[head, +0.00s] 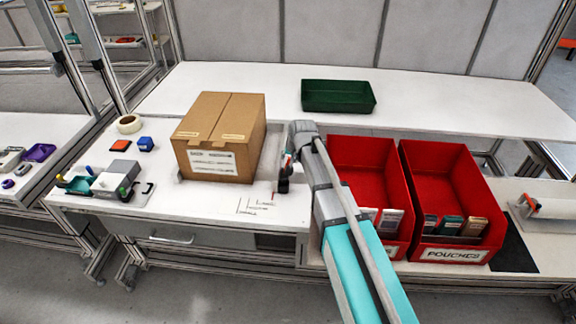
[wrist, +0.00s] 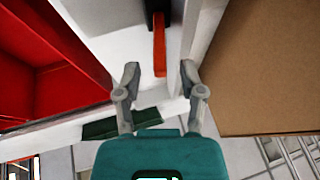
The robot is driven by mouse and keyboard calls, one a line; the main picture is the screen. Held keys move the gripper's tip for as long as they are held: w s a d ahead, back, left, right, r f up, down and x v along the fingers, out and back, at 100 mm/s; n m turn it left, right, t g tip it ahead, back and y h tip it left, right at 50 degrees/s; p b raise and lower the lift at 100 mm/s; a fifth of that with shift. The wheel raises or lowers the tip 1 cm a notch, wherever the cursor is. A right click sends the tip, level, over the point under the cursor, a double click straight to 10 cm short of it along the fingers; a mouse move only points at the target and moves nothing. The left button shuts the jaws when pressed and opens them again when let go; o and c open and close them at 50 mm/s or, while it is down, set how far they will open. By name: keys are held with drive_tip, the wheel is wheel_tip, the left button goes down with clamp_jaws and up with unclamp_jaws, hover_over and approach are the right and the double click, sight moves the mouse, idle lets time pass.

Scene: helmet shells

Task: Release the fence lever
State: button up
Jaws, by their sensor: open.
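The fence lever (wrist: 159,50) is an orange-red bar on a black mount (wrist: 157,14) in the wrist view. It points down the picture, its end between my fingertips. My gripper (wrist: 160,78) is open, one finger on each side of that end. Neither finger visibly touches the lever; whether they are level with it I cannot tell. The pale fence plate (wrist: 179,30) stands between the lever and the cardboard box (wrist: 265,70). In the head view the black mount (head: 284,185) shows at the table's right part, beside my arm's end; my fingertips are not clear there.
The cardboard box (head: 213,165) stands left of my arm. Two red bins (head: 367,153) stand close on its right. A green tray (head: 338,108) is at the back. Tape (head: 129,124), small blocks and a grey device (head: 117,178) sit at left. The table front is mostly clear.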

drive_tip(key=shift+b+x, duration=0.8)
drive_tip(key=shift+x, duration=0.45)
clamp_jaws()
